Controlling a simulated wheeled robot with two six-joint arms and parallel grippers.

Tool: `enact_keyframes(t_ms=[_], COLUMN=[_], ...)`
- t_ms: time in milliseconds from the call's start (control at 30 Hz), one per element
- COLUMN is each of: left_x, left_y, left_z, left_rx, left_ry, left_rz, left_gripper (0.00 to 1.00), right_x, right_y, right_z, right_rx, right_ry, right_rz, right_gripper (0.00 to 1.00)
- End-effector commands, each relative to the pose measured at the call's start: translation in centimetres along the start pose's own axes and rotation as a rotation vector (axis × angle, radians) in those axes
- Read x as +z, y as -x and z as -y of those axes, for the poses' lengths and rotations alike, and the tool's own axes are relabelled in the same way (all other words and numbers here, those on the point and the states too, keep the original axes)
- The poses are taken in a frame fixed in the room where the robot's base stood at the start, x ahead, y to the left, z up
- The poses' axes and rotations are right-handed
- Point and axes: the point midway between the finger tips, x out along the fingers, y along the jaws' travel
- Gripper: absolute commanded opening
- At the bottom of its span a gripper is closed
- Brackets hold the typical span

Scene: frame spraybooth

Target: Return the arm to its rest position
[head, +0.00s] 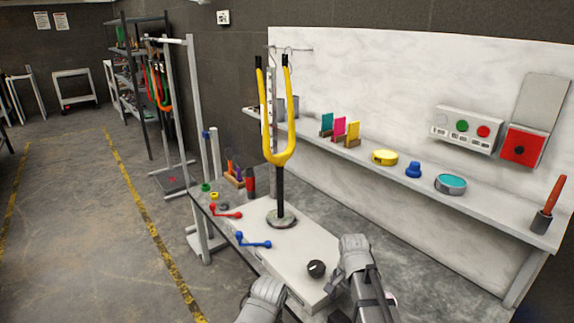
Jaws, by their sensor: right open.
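My right arm (368,285) reaches up from the bottom edge, right of the middle, beside the front corner of the pale work table (300,250). Its gripper (338,284) is small and partly hidden by the arm, low over the table's right edge; it is open, and I see nothing held in it. My left arm (263,295) shows only as a grey link at the bottom edge, and its gripper is out of sight. A yellow bike fork (282,150) stands upright on a round-based black post (281,218) on the table.
Open floor (90,240) lies to the left.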

Motion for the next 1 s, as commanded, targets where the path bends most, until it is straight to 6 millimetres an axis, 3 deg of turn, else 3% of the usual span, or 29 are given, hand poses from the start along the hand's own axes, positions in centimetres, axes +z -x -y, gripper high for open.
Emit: enact_keyframes(t_ms=[33, 367, 1000], left_x=[0.1, 0.2, -0.2], left_y=[1.3, 4.3, -3.8], left_z=[0.1, 0.4, -0.4], left_rx=[0.0, 0.0, 0.0], left_ry=[0.0, 0.0, 0.0], left_rz=[0.0, 0.0, 0.0], left_gripper=[1.0, 1.0, 1.0], right_x=[0.0, 0.0, 0.0], right_y=[1.3, 4.3, -3.9], right_z=[0.0, 0.0, 0.0], right_rx=[0.0, 0.0, 0.0], right_ry=[0.0, 0.0, 0.0], right_rz=[0.0, 0.0, 0.0], right_gripper=[1.0, 1.0, 1.0])
